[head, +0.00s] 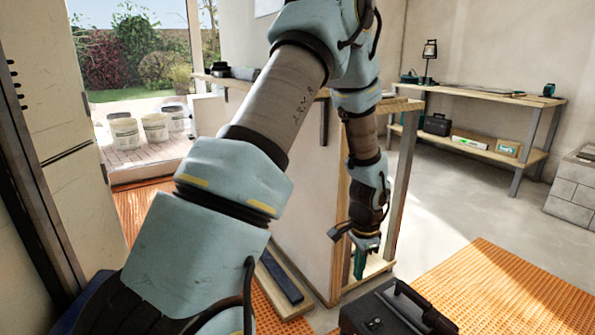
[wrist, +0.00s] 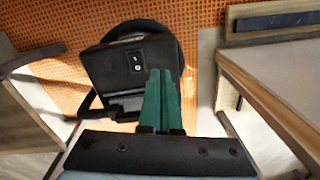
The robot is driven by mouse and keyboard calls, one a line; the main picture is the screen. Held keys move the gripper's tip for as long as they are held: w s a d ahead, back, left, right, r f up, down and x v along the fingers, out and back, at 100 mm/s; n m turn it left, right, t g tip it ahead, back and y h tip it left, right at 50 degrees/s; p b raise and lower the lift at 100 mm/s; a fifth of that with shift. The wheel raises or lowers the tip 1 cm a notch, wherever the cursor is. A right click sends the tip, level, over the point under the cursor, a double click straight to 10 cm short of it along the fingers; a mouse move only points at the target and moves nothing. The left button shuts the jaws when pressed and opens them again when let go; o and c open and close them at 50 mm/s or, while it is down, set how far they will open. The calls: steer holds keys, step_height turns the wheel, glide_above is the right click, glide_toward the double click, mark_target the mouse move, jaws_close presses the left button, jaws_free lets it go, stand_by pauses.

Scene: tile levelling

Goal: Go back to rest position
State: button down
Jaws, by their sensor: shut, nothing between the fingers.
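My gripper (head: 360,262) hangs from my bent arm, pointing down, right of the middle in the head view. In the wrist view its green fingers (wrist: 163,98) are closed together with nothing between them. Behind the fingers in the wrist view is a black case-like object (wrist: 112,60) with a small white-edged panel, apart from the fingers as far as I can tell. My arm covers much of the middle of the head view.
A dark toolbox (head: 385,312) sits at the bottom near my gripper. A wooden-framed partition (head: 306,215) stands beside my arm. Orange matting (head: 490,290) covers floor at right. A workbench (head: 475,95) stands at the back wall. Buckets (head: 155,127) stand outside at left. Grey floor (head: 440,200) is clear.

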steer(key=s+a+r+n+t, duration=0.1)
steer(key=s+a+r+n, duration=0.3)
steer(key=a+r+n, duration=0.6)
steer(key=s+a+r+n, duration=0.35)
steer(key=a+r, duration=0.45)
steer(key=a, duration=0.6)
step_height(320, 180, up, 20)
steer(key=p, duration=2.1)
steer(key=shift+w+r+p, duration=0.25)
steer(key=shift+w+p, duration=0.05)
steer(key=shift+w, duration=0.05)
